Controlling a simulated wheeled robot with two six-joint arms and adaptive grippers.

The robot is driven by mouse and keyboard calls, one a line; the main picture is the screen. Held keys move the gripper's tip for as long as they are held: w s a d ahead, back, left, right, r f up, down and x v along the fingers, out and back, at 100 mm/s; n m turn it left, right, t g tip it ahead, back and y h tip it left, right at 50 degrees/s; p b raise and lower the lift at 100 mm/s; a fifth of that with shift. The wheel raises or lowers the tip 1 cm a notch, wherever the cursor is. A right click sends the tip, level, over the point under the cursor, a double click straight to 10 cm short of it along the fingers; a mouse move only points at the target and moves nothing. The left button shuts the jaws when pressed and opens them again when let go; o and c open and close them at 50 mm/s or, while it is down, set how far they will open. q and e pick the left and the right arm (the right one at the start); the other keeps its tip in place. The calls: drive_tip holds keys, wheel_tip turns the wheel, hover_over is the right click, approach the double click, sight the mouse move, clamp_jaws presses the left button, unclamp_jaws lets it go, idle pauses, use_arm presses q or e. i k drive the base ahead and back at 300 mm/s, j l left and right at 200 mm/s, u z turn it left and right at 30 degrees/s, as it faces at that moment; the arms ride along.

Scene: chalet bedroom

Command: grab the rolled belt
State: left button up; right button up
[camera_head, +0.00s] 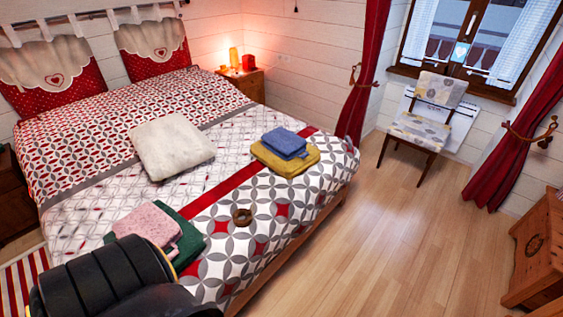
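The rolled belt (242,217) is a small brown coil. It lies on the patterned bedspread near the front edge of the bed (262,200), with nothing touching it but the cover. A dark, rounded part of my own body fills the lower left of the head view, to the left of and below the belt. Neither of my grippers can be made out in this view.
Folded pink and green cloths (150,224) lie left of the belt. Folded blue and yellow towels (285,152) lie behind it to the right. A white cushion (172,147) is farther back. The wooden floor (400,230) right of the bed is clear; a chair (422,125) stands by the window.

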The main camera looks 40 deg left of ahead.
sight(239, 212)
drive_tip(key=i, duration=2.3)
drive_tip(key=u, duration=2.85)
